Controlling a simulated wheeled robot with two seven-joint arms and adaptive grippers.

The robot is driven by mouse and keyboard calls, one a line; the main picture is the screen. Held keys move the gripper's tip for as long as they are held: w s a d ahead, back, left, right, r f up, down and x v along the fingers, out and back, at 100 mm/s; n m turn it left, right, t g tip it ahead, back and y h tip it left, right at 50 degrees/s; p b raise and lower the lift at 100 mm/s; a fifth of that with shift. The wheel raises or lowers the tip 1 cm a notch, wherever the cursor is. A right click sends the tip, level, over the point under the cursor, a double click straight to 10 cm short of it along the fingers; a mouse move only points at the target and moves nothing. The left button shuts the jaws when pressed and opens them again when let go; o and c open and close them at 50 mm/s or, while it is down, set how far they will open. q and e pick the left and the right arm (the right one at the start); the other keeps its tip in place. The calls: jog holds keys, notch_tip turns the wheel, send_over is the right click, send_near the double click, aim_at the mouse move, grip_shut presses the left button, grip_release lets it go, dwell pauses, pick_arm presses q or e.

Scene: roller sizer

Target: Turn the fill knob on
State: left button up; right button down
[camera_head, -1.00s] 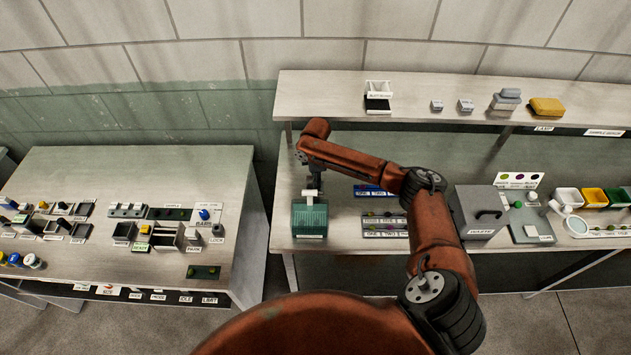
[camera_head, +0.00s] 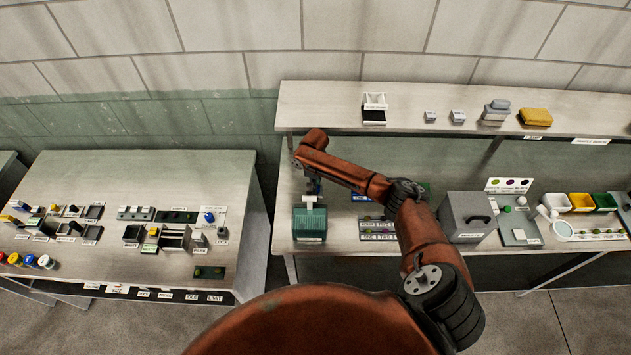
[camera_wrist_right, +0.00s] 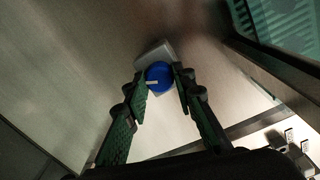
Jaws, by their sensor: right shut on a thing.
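A round blue knob (camera_wrist_right: 158,76) with a white pointer mark sits on a small grey base (camera_wrist_right: 153,53) in the right wrist view. The white mark lies roughly level in that view. My right gripper (camera_wrist_right: 159,78) has a finger on either side of the knob and is shut on it. In the head view my right gripper (camera_head: 312,188) is just behind the teal ribbed box (camera_head: 310,223) on the right bench, and the knob is mostly hidden there. No label for the knob can be read. My left gripper is not in view.
The teal box (camera_wrist_right: 290,30) is close beside the gripper in the right wrist view. Labelled racks (camera_head: 378,229) and a grey waste box (camera_head: 468,216) stand further right on the bench. A shelf (camera_head: 330,92) runs above. A separate table (camera_head: 120,170) with controls is at left.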

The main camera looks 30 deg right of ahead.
jog(key=m+p, duration=0.4)
jog(key=shift+w+a+r+m, duration=0.1)
jog(key=shift+a+r+m, duration=0.05)
jog(key=shift+r+m, duration=0.15)
jog(key=shift+w+f+m+p, duration=0.1)
jog(key=shift+f+m+p, duration=0.05)
jog(key=shift+m+p, duration=1.5)
jog(key=shift+m, duration=0.35)
jog(key=c, duration=1.6)
grip_release()
jog(key=shift+f, duration=0.1)
notch_tip(320, 180, up, 12)
